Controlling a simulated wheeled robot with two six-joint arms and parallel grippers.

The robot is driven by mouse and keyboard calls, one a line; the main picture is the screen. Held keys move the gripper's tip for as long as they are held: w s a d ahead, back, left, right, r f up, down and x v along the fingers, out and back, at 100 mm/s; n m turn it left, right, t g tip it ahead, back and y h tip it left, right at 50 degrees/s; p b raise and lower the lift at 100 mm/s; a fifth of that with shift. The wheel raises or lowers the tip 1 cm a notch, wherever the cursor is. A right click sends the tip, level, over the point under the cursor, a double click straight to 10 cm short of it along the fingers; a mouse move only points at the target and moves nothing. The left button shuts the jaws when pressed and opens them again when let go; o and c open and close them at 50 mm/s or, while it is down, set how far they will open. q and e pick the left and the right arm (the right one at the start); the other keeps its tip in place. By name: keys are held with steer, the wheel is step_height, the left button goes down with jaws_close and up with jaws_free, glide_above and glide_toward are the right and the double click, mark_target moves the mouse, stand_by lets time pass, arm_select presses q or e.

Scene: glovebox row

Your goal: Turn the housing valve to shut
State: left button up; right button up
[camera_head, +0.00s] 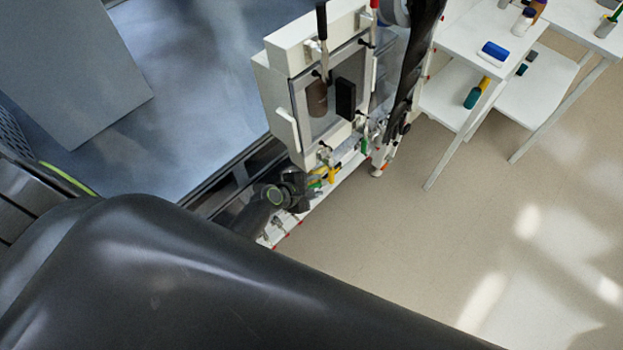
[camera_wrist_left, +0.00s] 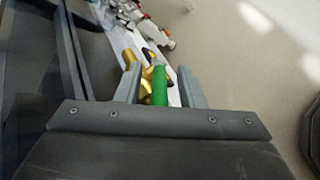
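In the left wrist view, a valve with a brass-yellow body (camera_wrist_left: 146,74) and an upright green handle (camera_wrist_left: 160,88) sits at the edge of a white ledge. My left gripper (camera_wrist_left: 160,90) has its two grey fingers on either side of the green handle, with gaps visible. It is open. In the head view, my left gripper (camera_head: 306,191) is low at the front of the white housing (camera_head: 290,50), beside small green and yellow parts (camera_head: 326,174). The lower part of the handle is hidden by the gripper body. My right gripper does not show.
The housing has a window with a brown bottle (camera_head: 317,98) and a black block (camera_head: 346,98) behind it. White tables (camera_head: 455,40) with small bottles are at the upper right. The beige floor is clear.

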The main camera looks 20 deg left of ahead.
arm_select(q)
steer(key=shift+s+a+r, duration=0.2)
steer(key=shift+s+r, duration=0.1)
steer(key=shift+s, duration=0.05)
steer(key=p+v, duration=0.1)
steer(key=v, duration=1.5)
steer(key=shift+s+r, duration=0.1)
steer(key=shift+s, duration=0.05)
